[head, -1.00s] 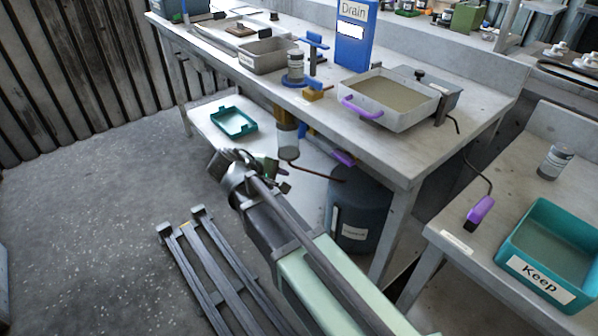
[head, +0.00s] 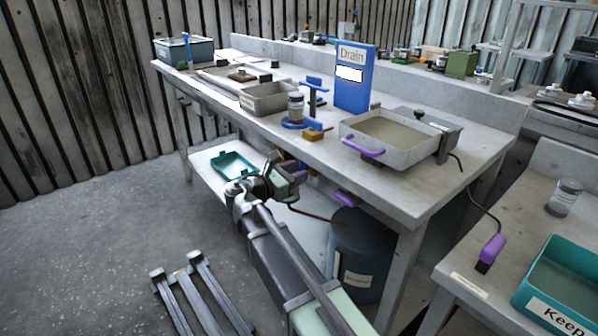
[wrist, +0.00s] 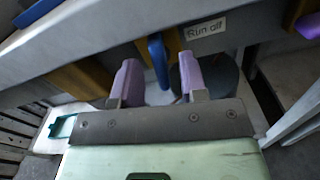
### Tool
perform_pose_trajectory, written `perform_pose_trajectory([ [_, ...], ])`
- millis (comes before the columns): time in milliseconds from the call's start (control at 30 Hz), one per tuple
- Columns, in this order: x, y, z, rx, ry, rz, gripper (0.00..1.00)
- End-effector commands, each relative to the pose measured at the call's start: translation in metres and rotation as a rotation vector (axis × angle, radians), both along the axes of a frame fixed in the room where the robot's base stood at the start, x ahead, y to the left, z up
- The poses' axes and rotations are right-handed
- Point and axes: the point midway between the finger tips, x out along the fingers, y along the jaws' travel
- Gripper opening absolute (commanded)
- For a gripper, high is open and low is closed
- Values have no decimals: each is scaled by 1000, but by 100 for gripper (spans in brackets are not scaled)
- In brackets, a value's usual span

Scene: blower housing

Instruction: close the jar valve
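In the wrist view, a blue lever (wrist: 158,60) hangs below the bench's front edge, between the two purple-tipped fingers of my gripper (wrist: 157,82). The fingers stand apart, with visible gaps to the lever, so my gripper is open. The lever looks like a valve handle; I cannot tell which way it is set. In the head view my gripper (head: 284,168) is at the bench's front edge, below the blue stand (head: 315,92) and the lidded jar (head: 295,108) on the bench. My arm hides the lever and most of what is under the edge there.
A "Run off" label (wrist: 206,29) is on the bench edge, close to tan brackets (wrist: 84,80). A dark drum (head: 362,252) stands under the bench. A teal tray (head: 236,165) lies on the lower shelf. A grey basin (head: 388,140) sits on the bench.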

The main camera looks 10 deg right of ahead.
Motion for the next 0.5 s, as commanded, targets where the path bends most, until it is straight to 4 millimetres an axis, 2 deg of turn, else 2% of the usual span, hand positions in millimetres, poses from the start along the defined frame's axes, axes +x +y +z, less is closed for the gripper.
perform_pose_trajectory([
  [100, 4, -9, 0, 0, 0, -1, 39],
  [333, 5, -11, 0, 0, -1, 0, 39],
  [500, 5, -11, 0, 0, -1, 0, 15],
])
